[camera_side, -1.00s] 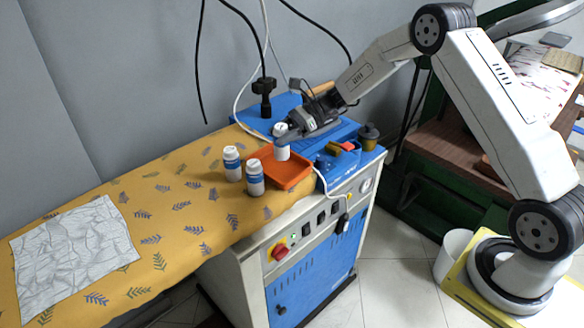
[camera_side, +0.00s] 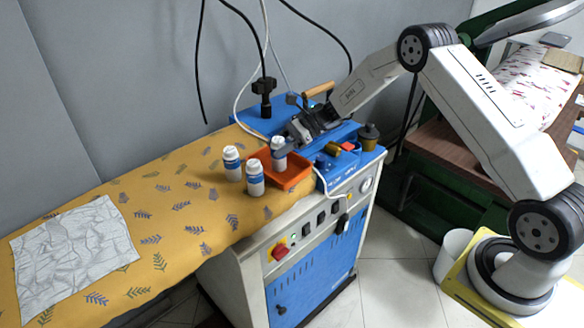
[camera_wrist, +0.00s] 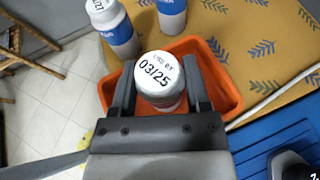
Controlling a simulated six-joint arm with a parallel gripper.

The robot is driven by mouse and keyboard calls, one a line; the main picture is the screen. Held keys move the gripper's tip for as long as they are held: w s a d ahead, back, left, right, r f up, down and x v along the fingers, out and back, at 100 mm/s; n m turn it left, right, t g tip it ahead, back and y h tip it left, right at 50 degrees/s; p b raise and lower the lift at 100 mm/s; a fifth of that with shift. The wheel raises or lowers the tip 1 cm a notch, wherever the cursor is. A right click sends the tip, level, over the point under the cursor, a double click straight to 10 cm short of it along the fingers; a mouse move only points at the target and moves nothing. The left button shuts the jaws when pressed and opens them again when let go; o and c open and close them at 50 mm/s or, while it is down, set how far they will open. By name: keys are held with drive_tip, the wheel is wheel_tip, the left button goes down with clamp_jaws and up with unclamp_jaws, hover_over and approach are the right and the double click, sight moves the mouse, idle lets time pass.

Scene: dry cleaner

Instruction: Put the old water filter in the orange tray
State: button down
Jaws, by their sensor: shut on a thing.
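A white water filter with a blue band (camera_side: 278,153) is between the fingers of my gripper (camera_side: 292,141). In the wrist view its white cap (camera_wrist: 160,76) reads "03/25", with a finger on each side. It is over or in the orange tray (camera_side: 298,181); I cannot tell whether its base touches the tray floor. The tray also shows around it in the wrist view (camera_wrist: 226,92). Two similar filters, one nearer (camera_side: 254,179) and one farther back (camera_side: 232,165), stand upright on the yellow cloth left of the tray.
A blue unit with a brown-handled item (camera_side: 340,160) sits right of the tray, and a dark olive pot (camera_side: 368,137) is behind it. A black-knobbed post (camera_side: 264,98) rises behind. A crumpled grey cloth (camera_side: 72,250) lies far left. The yellow cloth between is clear.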

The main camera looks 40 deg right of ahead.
drive_tip(key=shift+f, duration=0.1)
drive_tip(key=shift+c, duration=0.3)
unclamp_jaws()
drive_tip(key=v, duration=1.2)
drive_tip(key=shift+a, duration=0.1)
idle(0.5)
